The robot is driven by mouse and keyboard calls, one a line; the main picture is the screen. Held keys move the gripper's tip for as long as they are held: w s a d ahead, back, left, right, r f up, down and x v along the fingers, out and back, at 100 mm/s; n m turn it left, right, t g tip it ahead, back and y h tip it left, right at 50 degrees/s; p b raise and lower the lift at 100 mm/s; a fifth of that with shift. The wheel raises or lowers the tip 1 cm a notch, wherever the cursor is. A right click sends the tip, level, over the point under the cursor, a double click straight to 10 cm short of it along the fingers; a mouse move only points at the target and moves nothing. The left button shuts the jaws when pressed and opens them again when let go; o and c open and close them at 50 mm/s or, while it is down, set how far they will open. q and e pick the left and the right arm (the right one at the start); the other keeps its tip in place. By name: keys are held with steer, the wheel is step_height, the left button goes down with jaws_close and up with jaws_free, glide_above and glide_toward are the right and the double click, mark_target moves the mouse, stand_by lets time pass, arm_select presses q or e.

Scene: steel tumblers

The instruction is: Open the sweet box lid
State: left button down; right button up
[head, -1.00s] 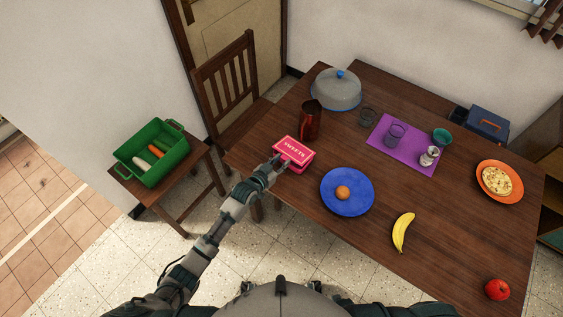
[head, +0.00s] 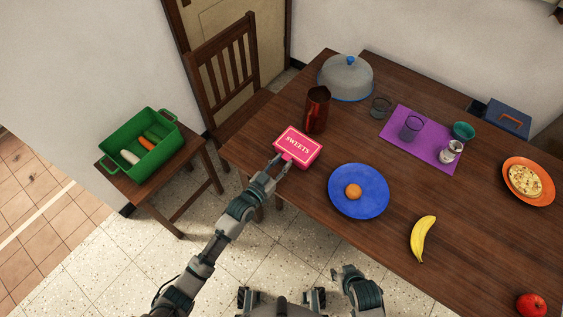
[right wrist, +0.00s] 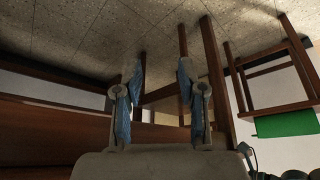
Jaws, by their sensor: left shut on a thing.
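The sweet box (head: 308,162) is a pink-red box near the table's left edge in the head view. Its lid (head: 298,143) has a pale border and the word SWEETS, and it looks down on the box. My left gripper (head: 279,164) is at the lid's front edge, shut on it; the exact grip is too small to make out. My right gripper (right wrist: 160,75) shows in the right wrist view with its fingers apart and nothing between them. In the head view my right arm is low, in front of the table.
A dark red jug (head: 317,112) stands just behind the box, and a blue plate (head: 343,204) with an orange fruit lies to its right. A domed cover (head: 345,80) is farther back. A chair (head: 219,75) and a stool with a green basket (head: 141,172) stand left.

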stand_by(0.5)
arm_select(q)
steer(key=c, duration=0.8)
jaws_free()
steer(key=v, duration=1.2)
steer(key=shift+f, duration=0.15)
